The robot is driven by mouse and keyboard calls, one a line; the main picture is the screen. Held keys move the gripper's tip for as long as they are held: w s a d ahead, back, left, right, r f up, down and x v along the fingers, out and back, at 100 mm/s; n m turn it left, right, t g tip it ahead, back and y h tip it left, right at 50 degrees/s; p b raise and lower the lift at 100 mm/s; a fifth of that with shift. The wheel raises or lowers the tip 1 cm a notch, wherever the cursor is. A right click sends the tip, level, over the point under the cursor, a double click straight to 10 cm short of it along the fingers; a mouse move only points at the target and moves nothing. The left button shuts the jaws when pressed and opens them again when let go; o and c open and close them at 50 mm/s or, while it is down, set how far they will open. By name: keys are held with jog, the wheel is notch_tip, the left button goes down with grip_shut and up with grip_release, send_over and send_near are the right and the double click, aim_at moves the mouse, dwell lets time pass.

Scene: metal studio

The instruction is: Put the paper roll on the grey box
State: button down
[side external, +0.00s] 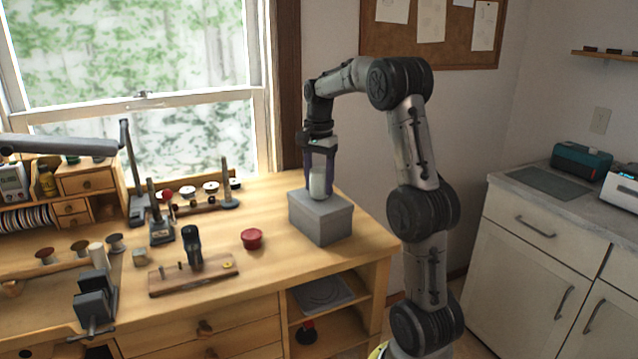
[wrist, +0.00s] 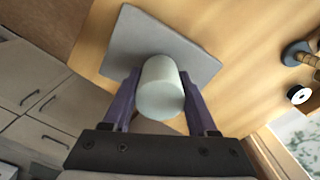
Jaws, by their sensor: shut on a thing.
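The paper roll (side external: 318,184) is a pale, white-grey cylinder, upright between my gripper's fingers. My gripper (side external: 319,178) is shut on it, pointing down above the grey box (side external: 321,219). In the wrist view the roll (wrist: 160,88) sits between the two purple fingers (wrist: 160,100), with the grey box top (wrist: 130,40) behind it. The roll's lower end is at or just above the middle of the box top; I cannot tell whether it touches. The box stands at the right end of the wooden workbench.
A red round container (side external: 252,239) sits left of the box on the workbench (side external: 345,262). A wooden board with a dark tool (side external: 193,248) lies further left. A rack of spools (side external: 200,195) stands behind, by the window. The bench's right edge is close to the box.

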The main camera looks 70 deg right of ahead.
jog(key=shift+f, duration=0.3)
jog(key=shift+c, duration=1)
grip_release()
jog(key=shift+r, duration=0.1)
